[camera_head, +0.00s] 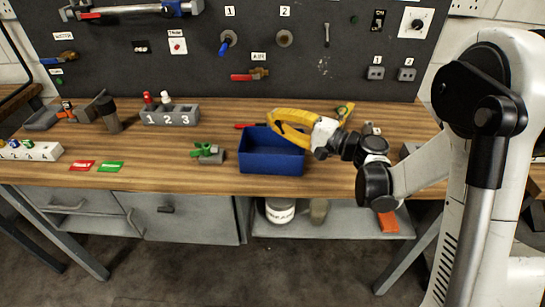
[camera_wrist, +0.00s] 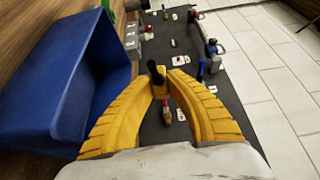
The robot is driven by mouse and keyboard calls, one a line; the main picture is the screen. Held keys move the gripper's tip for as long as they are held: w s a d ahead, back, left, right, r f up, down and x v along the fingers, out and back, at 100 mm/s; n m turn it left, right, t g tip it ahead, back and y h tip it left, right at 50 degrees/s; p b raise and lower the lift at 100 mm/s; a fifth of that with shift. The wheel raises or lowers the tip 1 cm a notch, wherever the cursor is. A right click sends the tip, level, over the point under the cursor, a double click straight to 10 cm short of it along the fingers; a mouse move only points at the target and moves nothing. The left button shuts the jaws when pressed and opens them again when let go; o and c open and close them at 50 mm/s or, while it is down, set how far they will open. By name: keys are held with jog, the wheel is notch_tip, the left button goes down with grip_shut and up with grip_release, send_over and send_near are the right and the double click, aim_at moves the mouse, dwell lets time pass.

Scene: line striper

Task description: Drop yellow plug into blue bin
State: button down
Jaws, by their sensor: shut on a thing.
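My gripper (camera_head: 272,117) has yellow fingers and reaches in from the right, above the back part of the blue bin (camera_head: 270,163). In the wrist view my gripper (camera_wrist: 160,92) is shut on a small piece with a black end and a yellowish body, which I take for the yellow plug (camera_wrist: 158,76). In the head view the fingers hide the plug. The blue bin is open-topped and stands near the bench's front edge. It also shows at the left of the wrist view (camera_wrist: 50,120), beside the fingers. Its floor is only partly visible.
A green-handled valve (camera_head: 207,152) lies left of the bin. A grey block numbered 1 to 3 (camera_head: 170,117) stands further left. Red and green cards (camera_head: 110,167) lie at the front left. A dark panel (camera_head: 300,65) with valves and switches rises behind the wooden bench (camera_head: 330,178).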

jog(key=c, duration=1.4)
grip_release()
jog(key=shift+o, duration=0.2)
jog(key=shift+d, duration=0.1)
jog(key=v, duration=1.2)
